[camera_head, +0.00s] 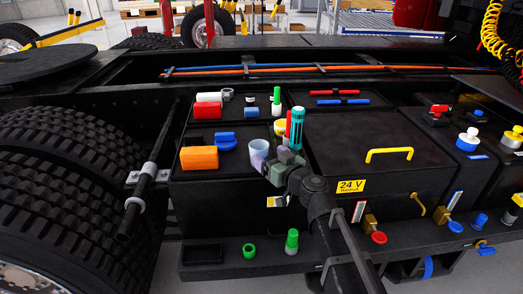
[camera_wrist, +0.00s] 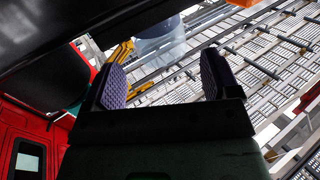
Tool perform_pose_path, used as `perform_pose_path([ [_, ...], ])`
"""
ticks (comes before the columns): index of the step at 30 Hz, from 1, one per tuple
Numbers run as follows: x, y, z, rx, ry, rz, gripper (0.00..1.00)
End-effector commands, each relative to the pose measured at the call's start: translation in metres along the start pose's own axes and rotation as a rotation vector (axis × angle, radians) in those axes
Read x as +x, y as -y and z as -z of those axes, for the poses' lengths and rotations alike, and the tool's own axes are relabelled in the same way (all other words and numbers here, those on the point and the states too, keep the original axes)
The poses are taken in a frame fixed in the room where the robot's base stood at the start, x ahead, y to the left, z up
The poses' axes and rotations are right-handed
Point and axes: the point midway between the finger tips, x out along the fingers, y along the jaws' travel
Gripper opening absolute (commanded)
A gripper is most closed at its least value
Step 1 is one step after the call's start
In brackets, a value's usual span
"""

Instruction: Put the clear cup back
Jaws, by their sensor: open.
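The clear cup (camera_head: 258,148) is a pale bluish, see-through cup, left of the middle in the head view, just beside my gripper. In the wrist view the clear cup (camera_wrist: 160,46) shows at the top, roughly in line with the gap between the fingers. My gripper (camera_head: 264,163) is open, with purple pads; part of it overlaps the cup's lower part in the head view. In the wrist view both fingers of my gripper (camera_wrist: 162,78) stand apart, with nothing held between them. I cannot tell whether the fingers touch the cup.
A teal cylinder (camera_head: 297,124) stands right behind my gripper, with a yellowish cup (camera_head: 280,127) beside it. An orange block (camera_head: 199,158) and a blue part (camera_head: 226,141) lie to the left. The black box lid with a yellow handle (camera_head: 389,153) is otherwise clear. Big tyres (camera_head: 62,185) stand left.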

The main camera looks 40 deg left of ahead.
Motion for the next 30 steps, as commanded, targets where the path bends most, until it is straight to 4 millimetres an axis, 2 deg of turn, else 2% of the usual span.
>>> perform_pose_path([
  [1,-0.019,0.002,0.000,0.000,0.000,-0.002,0.82],
  [6,-0.056,0.001,0.000,0.000,0.000,-0.001,0.82],
  [10,-0.068,0.001,0.000,0.000,0.000,0.000,0.82],
  [17,-0.069,0.000,0.000,0.000,0.001,0.000,0.82],
  [20,-0.082,-0.009,-0.006,0.008,0.036,0.006,0.82],
  [23,-0.133,-0.040,-0.033,0.061,0.202,0.010,0.82],
  [26,-0.226,-0.083,-0.084,0.221,0.529,-0.079,0.82],
  [27,-0.270,-0.098,-0.105,0.312,0.671,-0.157,0.82],
  [29,-0.337,-0.116,-0.131,0.459,0.866,-0.309,0.82],
  [30,-0.381,-0.123,-0.144,0.557,0.979,-0.425,0.82],
])
